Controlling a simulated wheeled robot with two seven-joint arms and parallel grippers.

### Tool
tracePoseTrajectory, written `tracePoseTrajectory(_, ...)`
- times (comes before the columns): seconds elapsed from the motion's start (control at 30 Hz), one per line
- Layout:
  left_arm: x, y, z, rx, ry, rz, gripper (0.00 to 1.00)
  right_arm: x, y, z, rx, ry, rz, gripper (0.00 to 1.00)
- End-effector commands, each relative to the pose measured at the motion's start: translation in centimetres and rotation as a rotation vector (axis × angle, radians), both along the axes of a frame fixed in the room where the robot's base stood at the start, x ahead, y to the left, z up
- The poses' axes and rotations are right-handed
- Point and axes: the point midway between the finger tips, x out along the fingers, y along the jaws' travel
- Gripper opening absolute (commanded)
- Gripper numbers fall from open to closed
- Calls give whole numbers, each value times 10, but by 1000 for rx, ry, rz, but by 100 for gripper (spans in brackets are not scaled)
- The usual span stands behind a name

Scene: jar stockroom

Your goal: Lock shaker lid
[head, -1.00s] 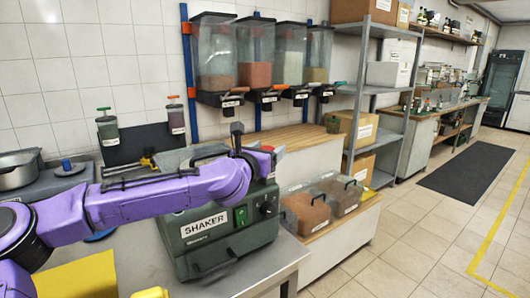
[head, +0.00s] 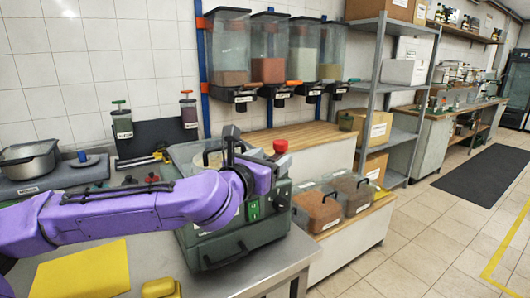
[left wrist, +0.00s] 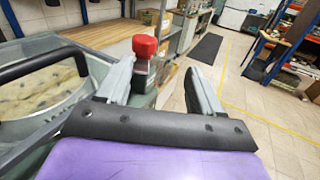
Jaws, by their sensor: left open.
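The green shaker (head: 232,244) stands on the metal bench, partly hidden behind my left arm. Its lid, with a clear window (left wrist: 45,98) and a black handle (left wrist: 35,62), looks lowered in the left wrist view; I cannot tell if it is locked. A red knob (head: 280,146) stands upright at the shaker's right side. It also shows in the left wrist view (left wrist: 145,47), beyond and between the finger lines. My left gripper (left wrist: 168,82) is open and empty, with the knob ahead of it. My right gripper is out of view.
A yellow mat (head: 82,271) and a small yellow object (head: 160,288) lie at the bench front. A pot (head: 30,160) stands at left. Lidded bins (head: 318,208) stand low to the right. Wall dispensers (head: 268,50) hang behind.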

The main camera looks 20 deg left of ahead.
Motion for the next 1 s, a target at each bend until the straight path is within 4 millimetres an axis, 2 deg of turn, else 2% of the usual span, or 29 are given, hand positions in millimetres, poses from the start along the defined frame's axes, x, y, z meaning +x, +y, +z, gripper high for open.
tracePoseTrajectory(0.03,2,-29,2,57,14,-38,66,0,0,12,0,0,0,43)
tracePoseTrajectory(0.1,13,-66,-5,147,39,-63,66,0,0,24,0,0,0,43)
tracePoseTrajectory(0.2,39,-101,-19,250,86,21,66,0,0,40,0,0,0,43)
tracePoseTrajectory(0.3,60,-119,-27,310,102,187,66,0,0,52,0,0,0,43)
tracePoseTrajectory(0.4,70,-126,-24,325,75,383,66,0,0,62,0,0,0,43)
tracePoseTrajectory(0.57,64,-122,-6,219,-18,733,66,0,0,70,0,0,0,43)
tracePoseTrajectory(0.7,51,-89,4,48,-43,978,66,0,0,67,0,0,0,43)
tracePoseTrajectory(0.87,40,-72,0,-33,-30,1083,66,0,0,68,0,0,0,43)
tracePoseTrajectory(1.0,51,-55,1,-37,-27,1091,66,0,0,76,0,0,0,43)
